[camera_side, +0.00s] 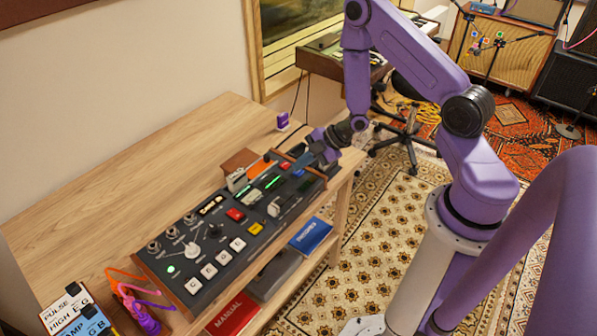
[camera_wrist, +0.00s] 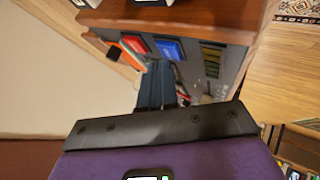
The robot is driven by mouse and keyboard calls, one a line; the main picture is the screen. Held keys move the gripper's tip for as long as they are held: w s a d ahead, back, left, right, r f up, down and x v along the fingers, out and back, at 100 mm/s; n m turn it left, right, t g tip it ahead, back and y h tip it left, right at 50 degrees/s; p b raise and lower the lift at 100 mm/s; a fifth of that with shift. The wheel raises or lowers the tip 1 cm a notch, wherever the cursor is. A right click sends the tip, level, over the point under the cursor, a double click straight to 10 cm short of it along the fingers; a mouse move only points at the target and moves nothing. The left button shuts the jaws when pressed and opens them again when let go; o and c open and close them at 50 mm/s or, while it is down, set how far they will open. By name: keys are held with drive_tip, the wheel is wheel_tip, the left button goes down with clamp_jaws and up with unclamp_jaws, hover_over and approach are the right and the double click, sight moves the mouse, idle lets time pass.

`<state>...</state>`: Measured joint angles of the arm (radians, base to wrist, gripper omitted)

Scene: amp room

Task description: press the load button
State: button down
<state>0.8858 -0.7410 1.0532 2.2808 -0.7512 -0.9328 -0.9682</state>
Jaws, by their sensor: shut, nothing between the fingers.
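A dark control panel (camera_side: 215,235) with wooden end cheeks stands on the wooden table. At its far right end are a small red button (camera_side: 285,166) and, in the wrist view, a red button (camera_wrist: 133,44) beside a blue button (camera_wrist: 170,49). The blue one has pale lettering too small to read, so I cannot tell which button is load. My gripper (camera_side: 305,163) is over that far end of the panel. Its fingers (camera_wrist: 159,75) are together and empty, with the tips just below the blue button in the wrist view. I cannot tell whether they touch the panel.
Knobs, switches, another red button (camera_side: 235,214), a yellow button (camera_side: 255,228) and several white keys cover the nearer panel. A small purple object (camera_side: 283,121) stands behind on the table (camera_side: 150,150). Cables and signs sit at the near left. Books lie on the shelf below.

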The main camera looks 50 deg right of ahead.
sight(302, 172)
drive_tip(key=shift+f, duration=0.45)
idle(0.6)
drive_tip(key=shift+r, duration=0.9)
drive_tip(key=shift+r, duration=2.5)
